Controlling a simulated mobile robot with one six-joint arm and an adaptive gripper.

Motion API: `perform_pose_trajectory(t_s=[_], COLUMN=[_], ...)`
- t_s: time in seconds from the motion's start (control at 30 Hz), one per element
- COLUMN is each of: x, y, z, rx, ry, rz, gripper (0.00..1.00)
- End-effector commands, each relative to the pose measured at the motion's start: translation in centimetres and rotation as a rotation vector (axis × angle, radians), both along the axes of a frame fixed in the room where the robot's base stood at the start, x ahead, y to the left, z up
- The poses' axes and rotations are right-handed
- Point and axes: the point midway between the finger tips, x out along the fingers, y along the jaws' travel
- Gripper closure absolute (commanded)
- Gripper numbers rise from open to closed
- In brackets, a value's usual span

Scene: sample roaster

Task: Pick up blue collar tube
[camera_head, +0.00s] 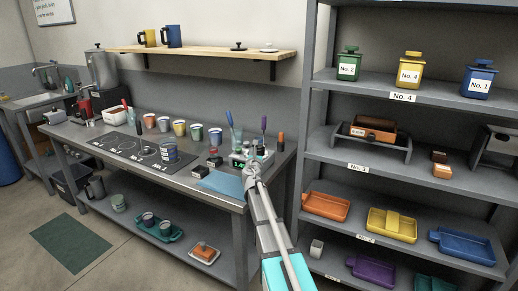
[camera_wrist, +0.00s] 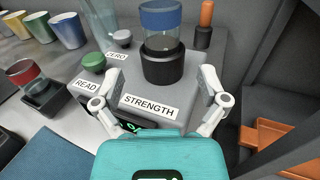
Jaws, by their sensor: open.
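The blue collar tube (camera_wrist: 160,30) is a clear glass tube with a wide blue band. In the wrist view it stands upright in a black round socket (camera_wrist: 163,68) on a grey device labelled ZERO, READ and STRENGTH. My gripper (camera_wrist: 161,80) is open, with one finger on each side of the socket at the near side of the tube, apart from it and empty. In the head view my gripper (camera_head: 252,170) is at the right end of the steel counter, over the device. I cannot make out the blue tube clearly there.
A red-collared tube (camera_wrist: 24,74) sits in a black stand left of the device. A green knob (camera_wrist: 93,63) and an orange-topped item (camera_wrist: 206,14) are close by. A blue mat (camera_head: 220,183) lies in front. Grey shelving (camera_head: 335,175) stands close on the right.

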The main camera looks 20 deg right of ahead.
Motion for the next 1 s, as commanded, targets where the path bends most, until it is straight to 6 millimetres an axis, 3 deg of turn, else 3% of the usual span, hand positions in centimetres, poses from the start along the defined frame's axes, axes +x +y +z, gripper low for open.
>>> perform_pose_trajectory(t_s=[0.53,1.0], x=[4.2,4.4], y=[-2.5,-2.7], z=[0.3,0.3], rx=[0.0,0.0], ry=[0.0,0.0], rz=[0.001,0.001], gripper=[0.07,0.07])
